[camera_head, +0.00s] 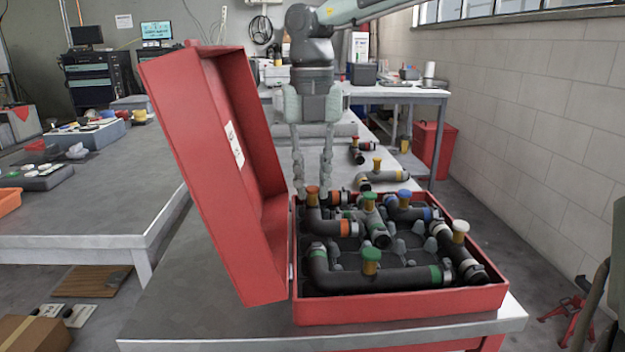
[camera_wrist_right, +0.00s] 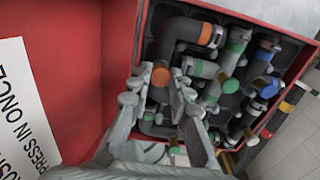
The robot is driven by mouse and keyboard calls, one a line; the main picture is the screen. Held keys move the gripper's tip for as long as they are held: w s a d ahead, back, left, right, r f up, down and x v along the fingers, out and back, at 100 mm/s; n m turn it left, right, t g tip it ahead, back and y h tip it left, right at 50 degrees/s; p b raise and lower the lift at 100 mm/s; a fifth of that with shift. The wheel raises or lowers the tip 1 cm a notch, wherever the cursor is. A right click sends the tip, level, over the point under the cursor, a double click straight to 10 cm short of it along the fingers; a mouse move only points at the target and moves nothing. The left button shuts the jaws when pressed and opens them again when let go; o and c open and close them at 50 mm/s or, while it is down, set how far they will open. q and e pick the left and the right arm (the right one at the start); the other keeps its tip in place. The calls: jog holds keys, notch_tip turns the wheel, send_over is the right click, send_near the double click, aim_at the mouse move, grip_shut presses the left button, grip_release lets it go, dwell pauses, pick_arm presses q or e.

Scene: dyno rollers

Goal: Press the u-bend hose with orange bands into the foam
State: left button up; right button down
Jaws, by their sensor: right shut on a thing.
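The u-bend hose with orange bands is a black curved pipe (camera_head: 325,226) at the left of the open red case, with orange bands and an orange cap. It also shows in the right wrist view as a dark bend (camera_wrist_right: 180,33) with an orange band. My right gripper (camera_head: 313,186) reaches down from above, its fingers on either side of the orange cap, shut on the hose. In the wrist view the cap sits between the fingertips (camera_wrist_right: 160,90). The dark foam (camera_head: 385,252) is largely covered by hoses; how deep the hose sits cannot be told. My left gripper is out of view.
Green-, blue- and white-capped hoses crowd the case beside the gripped one. The case's raised red lid (camera_head: 215,180) stands close on the left. Hoses with yellow (camera_head: 383,178) and red (camera_head: 364,146) bands lie on the table behind. A wall is at right.

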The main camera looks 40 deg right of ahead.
jog(key=shift+f+b, duration=0.65)
jog(key=shift+f, duration=0.1)
jog(key=c, duration=1.3)
grip_release()
jog(key=shift+r, duration=0.15)
notch_tip(320, 180, up, 12)
jog(key=shift+f, duration=0.1)
